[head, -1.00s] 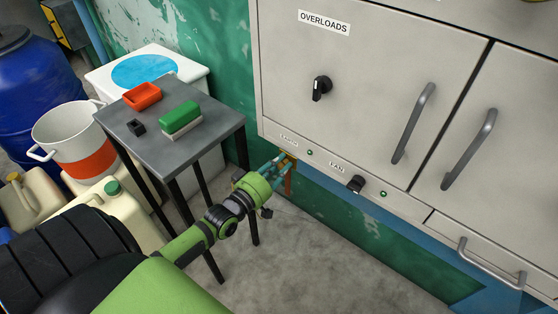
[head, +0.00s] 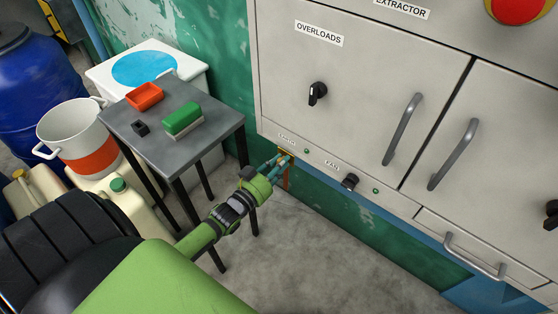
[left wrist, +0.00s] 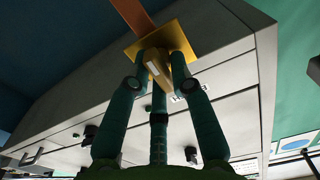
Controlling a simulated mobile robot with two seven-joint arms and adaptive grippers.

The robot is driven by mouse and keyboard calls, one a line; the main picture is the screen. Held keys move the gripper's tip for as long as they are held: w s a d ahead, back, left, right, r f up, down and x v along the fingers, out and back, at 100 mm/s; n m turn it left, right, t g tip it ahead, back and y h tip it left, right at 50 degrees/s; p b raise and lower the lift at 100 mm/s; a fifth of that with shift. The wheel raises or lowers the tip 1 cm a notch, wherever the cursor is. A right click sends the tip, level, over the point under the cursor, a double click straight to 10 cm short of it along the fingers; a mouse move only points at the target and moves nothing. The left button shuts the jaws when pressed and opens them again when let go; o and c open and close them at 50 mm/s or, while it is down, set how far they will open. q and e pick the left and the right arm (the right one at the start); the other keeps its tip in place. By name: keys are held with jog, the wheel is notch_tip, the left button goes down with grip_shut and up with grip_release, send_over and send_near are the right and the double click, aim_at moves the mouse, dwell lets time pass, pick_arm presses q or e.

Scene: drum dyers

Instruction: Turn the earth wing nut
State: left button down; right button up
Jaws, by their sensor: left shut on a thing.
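The earth wing nut (left wrist: 158,72) is a brass-coloured piece on a square brass plate (left wrist: 198,28), seen in the left wrist view. The plate sits at the lower left corner of the grey cabinet, and a copper-coloured strip (left wrist: 130,12) runs from it. My left gripper (left wrist: 160,65) is shut on the wing nut, with its teal fingers on either side of it. In the head view my left gripper (head: 279,163) reaches the cabinet's lower left corner, and its fingers hide most of the nut. My right gripper is not in view.
The cabinet (head: 350,75) has an OVERLOADS knob (head: 317,93), a FAN knob (head: 349,182) and bar handles (head: 403,130). Open floor lies below the cabinet.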

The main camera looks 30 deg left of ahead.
pick_arm(q)
jog(key=m, duration=0.3)
jog(key=shift+d, duration=0.15)
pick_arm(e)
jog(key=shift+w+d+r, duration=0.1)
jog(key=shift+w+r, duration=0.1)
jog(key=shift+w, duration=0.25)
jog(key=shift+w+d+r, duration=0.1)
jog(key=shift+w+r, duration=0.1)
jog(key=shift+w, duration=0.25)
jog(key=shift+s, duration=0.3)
pick_arm(q)
jog(key=c, duration=1.1)
grip_release()
jog(key=shift+c, duration=0.2)
jog(key=shift+s+f, duration=0.1)
jog(key=shift+s, duration=0.05)
jog(key=s, duration=1.1)
jog(key=shift+s+a, duration=0.35)
jog(key=shift+a, duration=0.1)
